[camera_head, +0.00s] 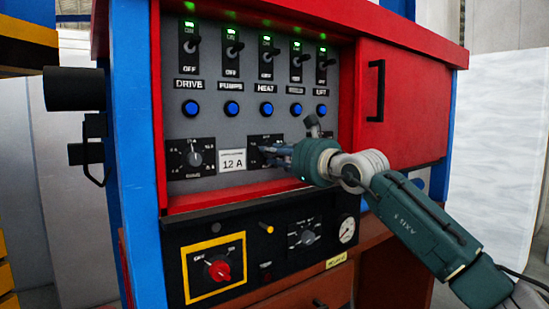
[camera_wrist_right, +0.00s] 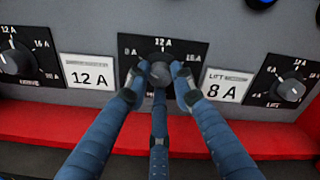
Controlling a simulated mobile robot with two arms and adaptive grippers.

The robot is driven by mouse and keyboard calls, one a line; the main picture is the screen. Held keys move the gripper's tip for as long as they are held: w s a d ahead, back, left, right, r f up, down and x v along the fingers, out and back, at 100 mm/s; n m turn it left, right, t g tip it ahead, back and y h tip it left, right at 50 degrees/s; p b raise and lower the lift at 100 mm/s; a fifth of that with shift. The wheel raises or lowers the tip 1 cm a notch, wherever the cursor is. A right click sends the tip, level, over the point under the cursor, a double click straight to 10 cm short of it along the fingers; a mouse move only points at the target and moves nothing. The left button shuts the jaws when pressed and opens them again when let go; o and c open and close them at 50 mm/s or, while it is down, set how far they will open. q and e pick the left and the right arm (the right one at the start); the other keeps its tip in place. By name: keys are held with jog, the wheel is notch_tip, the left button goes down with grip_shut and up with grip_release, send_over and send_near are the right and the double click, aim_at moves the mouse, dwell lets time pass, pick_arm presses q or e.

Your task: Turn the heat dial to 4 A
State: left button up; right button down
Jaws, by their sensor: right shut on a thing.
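The heat dial (camera_wrist_right: 161,74) is a dark round knob on a black plate, in the middle of the right wrist view, with marks 8 A, 12 A and 16 A showing around it. Its pointer is hard to make out, and the rest of its scale is hidden. My right gripper (camera_wrist_right: 161,80) is shut on the dial, with blue fingers on its left, right and lower sides. My left gripper is not in view.
A white 12 A card (camera_head: 232,160) and the drive dial (camera_head: 194,159) are to the left. An 8 A card (camera_wrist_right: 222,86) and the lift dial (camera_wrist_right: 290,90) are to the right. Switches with green lights and blue buttons (camera_head: 266,109) are above; a red ledge (camera_head: 225,192) runs below.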

jog(key=n, duration=0.5)
jog(key=shift+f+n, duration=0.3)
jog(key=shift+f, duration=0.05)
jog(key=n, duration=0.5)
jog(key=shift+r+p, duration=0.1)
jog(key=shift+p, duration=0.25)
jog(key=shift+d+n, duration=0.1)
jog(key=shift+n, duration=0.2)
jog(key=c, duration=1.5)
grip_release()
jog(key=shift+w+r, duration=0.1)
jog(key=shift+w, duration=0.05)
jog(key=shift+o, duration=0.2)
jog(key=shift+d+r, duration=0.1)
jog(key=shift+s+d, duration=0.15)
jog(key=shift+s, duration=0.2)
jog(key=v, duration=1.1)
